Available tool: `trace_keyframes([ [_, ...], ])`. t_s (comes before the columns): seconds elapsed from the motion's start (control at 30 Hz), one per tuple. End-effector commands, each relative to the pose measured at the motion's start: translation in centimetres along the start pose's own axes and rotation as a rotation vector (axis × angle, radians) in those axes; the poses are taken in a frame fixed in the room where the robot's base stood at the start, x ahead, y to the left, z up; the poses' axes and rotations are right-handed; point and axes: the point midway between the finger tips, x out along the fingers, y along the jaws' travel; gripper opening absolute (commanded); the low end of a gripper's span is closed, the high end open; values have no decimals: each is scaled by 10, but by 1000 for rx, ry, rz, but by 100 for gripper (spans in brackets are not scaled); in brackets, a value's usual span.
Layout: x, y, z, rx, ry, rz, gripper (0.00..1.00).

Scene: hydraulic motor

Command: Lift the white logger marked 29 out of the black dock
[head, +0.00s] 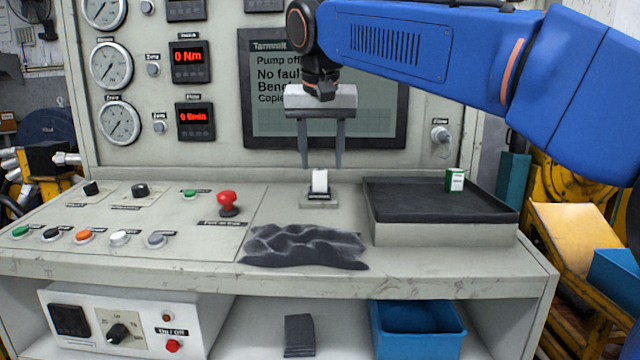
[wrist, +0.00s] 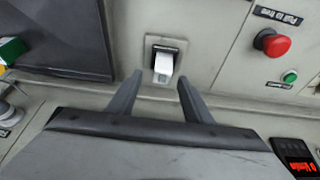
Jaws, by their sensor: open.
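The white logger (head: 320,181) stands upright in the black dock (head: 319,197) on the bench console. Its marking is too small to read. In the wrist view the white logger (wrist: 163,66) shows between and just beyond the fingertips, with the black dock (wrist: 166,45) around its far end. My gripper (head: 323,166) is open and empty, pointing down above the logger, with one finger on each side. The gripper also shows in the wrist view (wrist: 160,76). The fingers do not appear to touch the logger.
A black-topped tray (head: 400,200) with a green and white box (head: 454,180) stands to the right. A crumpled dark cloth (head: 303,246) lies in front of the dock. A red mushroom button (head: 228,200) is to the left. The display panel (head: 385,120) rises behind my gripper.

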Motion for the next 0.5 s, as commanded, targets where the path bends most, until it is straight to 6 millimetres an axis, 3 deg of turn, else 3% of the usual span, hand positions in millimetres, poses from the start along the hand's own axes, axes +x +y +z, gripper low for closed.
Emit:
trace_keyframes([
  [0.3,40,-4,1,0,0,1,46],
  [0.5,46,-4,1,-1,0,0,46],
])
